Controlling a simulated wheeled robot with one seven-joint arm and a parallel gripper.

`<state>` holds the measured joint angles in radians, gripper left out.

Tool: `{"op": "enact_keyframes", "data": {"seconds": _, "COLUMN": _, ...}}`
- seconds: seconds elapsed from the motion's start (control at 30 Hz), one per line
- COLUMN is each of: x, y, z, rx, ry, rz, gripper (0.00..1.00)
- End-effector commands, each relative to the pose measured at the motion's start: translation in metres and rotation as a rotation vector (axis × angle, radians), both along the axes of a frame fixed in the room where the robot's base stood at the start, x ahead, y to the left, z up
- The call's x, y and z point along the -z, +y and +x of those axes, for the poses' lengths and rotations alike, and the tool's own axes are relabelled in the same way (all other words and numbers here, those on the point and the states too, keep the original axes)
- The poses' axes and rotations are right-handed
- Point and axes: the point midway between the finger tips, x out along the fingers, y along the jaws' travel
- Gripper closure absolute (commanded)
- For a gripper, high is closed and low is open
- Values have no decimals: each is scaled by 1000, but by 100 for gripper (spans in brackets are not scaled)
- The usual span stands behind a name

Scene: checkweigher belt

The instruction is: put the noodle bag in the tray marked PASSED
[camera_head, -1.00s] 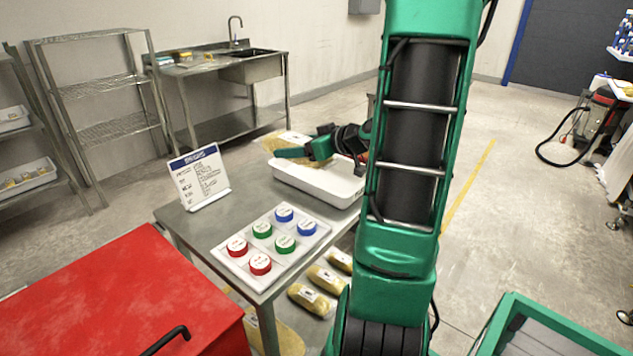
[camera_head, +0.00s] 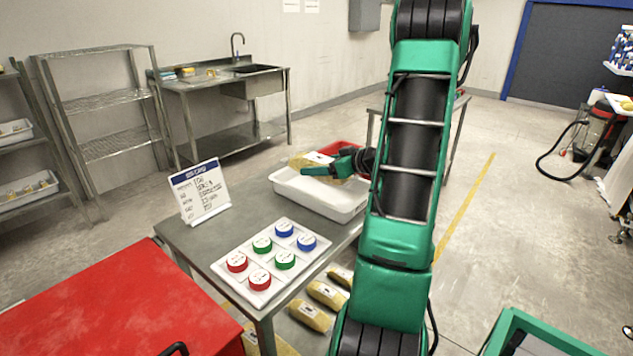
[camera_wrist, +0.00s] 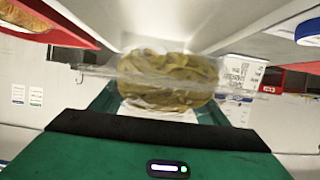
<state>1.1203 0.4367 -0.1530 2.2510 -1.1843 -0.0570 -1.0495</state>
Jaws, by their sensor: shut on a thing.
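The noodle bag (camera_head: 303,161) is a clear bag with yellow-tan noodles and a white label. My gripper (camera_head: 318,168) is shut on it and holds it over the back part of a white tray (camera_head: 318,205) on the steel table. In the wrist view the bag (camera_wrist: 165,78) sits between the fingers of my gripper (camera_wrist: 160,105), with pale tray walls (camera_wrist: 230,20) beyond it. I cannot tell whether the bag touches the tray. No PASSED marking is legible on the white tray.
A red tray (camera_head: 345,147) stands behind the white one. A sign card (camera_head: 201,192) and a white holder (camera_head: 230,283) with red, green and blue lidded pots are on the table's near part. Several noodle bags (camera_head: 310,315) lie below. A red cabinet (camera_head: 110,310) is at near left.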

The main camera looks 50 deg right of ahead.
Motion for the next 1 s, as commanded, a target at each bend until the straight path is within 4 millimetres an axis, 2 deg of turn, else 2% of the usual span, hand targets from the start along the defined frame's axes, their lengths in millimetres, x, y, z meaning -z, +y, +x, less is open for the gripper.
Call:
{"op": "enact_keyframes", "data": {"seconds": 0.1, "x": 8, "y": -14, "z": 4, "rx": 0, "ry": -2, "rz": 0, "gripper": 76}}
{"op": "enact_keyframes", "data": {"seconds": 0.2, "x": 11, "y": -20, "z": 5, "rx": 0, "ry": -3, "rz": -1, "gripper": 76}}
{"op": "enact_keyframes", "data": {"seconds": 0.37, "x": 18, "y": -21, "z": 6, "rx": 0, "ry": -2, "rz": 2, "gripper": 76}}
{"op": "enact_keyframes", "data": {"seconds": 0.63, "x": 50, "y": -20, "z": 6, "rx": -1, "ry": -2, "rz": 4, "gripper": 76}}
{"op": "enact_keyframes", "data": {"seconds": 1.0, "x": 54, "y": -19, "z": 6, "rx": -2, "ry": -2, "rz": 0, "gripper": 76}}
